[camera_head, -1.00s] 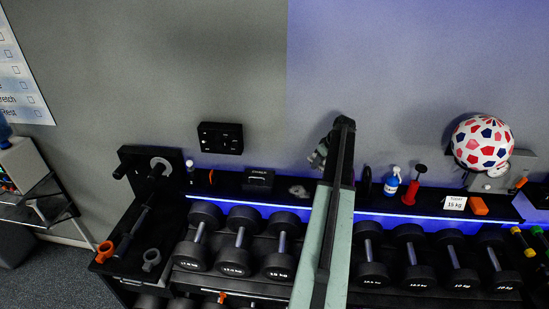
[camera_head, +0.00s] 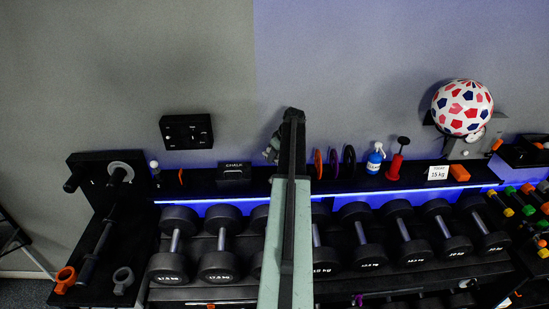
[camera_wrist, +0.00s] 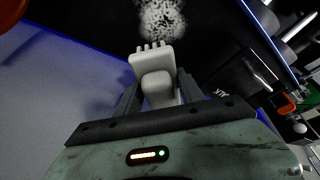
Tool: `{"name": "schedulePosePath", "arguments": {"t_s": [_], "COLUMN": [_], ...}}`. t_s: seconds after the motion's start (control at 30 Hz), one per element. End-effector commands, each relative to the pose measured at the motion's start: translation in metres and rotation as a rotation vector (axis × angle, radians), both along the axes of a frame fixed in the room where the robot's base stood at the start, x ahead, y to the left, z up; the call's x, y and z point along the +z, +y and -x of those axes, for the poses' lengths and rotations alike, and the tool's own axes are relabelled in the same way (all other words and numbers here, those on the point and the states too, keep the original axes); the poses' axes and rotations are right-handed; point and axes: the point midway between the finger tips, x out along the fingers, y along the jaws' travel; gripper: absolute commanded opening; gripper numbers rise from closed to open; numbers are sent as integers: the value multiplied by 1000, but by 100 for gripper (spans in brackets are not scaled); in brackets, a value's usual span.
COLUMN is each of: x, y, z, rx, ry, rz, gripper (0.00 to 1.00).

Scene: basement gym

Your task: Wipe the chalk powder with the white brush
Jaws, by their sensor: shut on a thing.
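The white brush (camera_wrist: 152,62) is in my gripper (camera_wrist: 158,88), its short bristles pointing forward, away from my wrist. The gripper is shut on its handle. The chalk powder (camera_wrist: 161,18) is a speckled white patch on the dark shelf, just beyond the bristles in the wrist view. I cannot tell whether the bristles touch the shelf. In the head view my gripper (camera_head: 272,149) shows partly at the left of my arm's end, near the wall above the shelf. The brush cannot be made out there, and the powder is hidden behind my arm.
The black chalk box (camera_head: 234,171) stands on the shelf left of my arm. Upright discs (camera_head: 333,163), a blue spray bottle (camera_head: 375,158) and a red pump (camera_head: 397,160) stand to the right. Dumbbells (camera_head: 362,238) line the rack below. The wall (camera_head: 150,70) is close behind.

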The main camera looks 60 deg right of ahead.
Motion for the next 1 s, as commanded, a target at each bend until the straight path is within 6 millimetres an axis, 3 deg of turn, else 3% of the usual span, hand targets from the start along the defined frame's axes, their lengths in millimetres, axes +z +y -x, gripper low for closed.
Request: {"name": "schedulePosePath", "arguments": {"t_s": [0.4,1.0], "x": [-52,-54], "y": [-3,-3], "z": [4,4], "rx": [-5,-6], "ry": [0,0], "rz": [0,0], "gripper": [13,13]}}
